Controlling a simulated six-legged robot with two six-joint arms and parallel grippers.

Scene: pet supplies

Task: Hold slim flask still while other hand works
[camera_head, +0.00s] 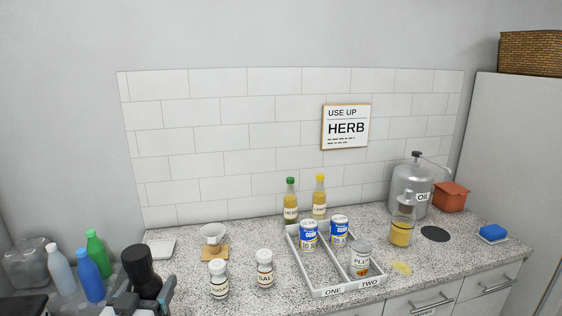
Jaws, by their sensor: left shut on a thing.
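A black, flask-like object (141,262) with a rounded cap stands roughly upright at the bottom left. I take it to be the slim flask, though no label shows. My left gripper (143,297) is shut on its lower part, with grey and dark jaw parts on both sides. The flask's bottom is hidden by the gripper and the frame's lower edge. My right gripper is not in view.
White, blue and green bottles (92,283) stand left of the flask. Two white-capped jars (219,279) and a two-part tray (316,286) with cans are to the right. A metal oil can (411,187) stands farther back.

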